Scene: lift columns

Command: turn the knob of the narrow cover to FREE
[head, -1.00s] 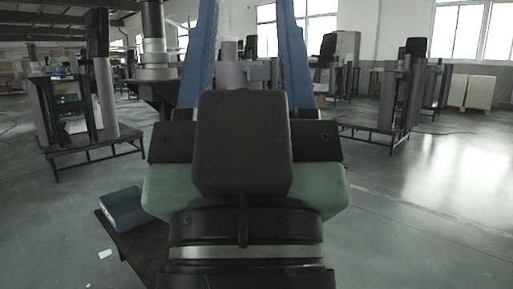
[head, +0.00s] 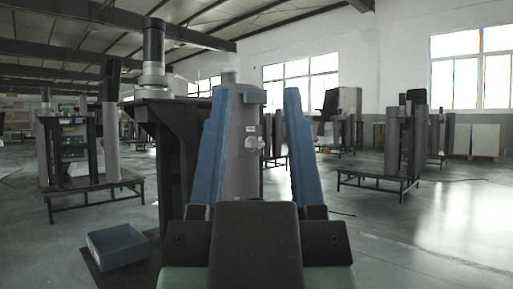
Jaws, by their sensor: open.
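A grey upright rounded cover (head: 238,165) stands ahead, seen between the fingers of my gripper (head: 256,91). A small pale knob (head: 252,143) sits on its face, with a small light label just above it. The label's writing and the knob's setting are too small to read. My gripper points away from me with two blue fingers wide apart and nothing between them but the view of the cover. The knob lies right of the middle of the cover and appears apart from both fingers. My gripper's dark body hides the cover's lower part.
Other lift columns stand on low tables (head: 95,195) further left and right.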

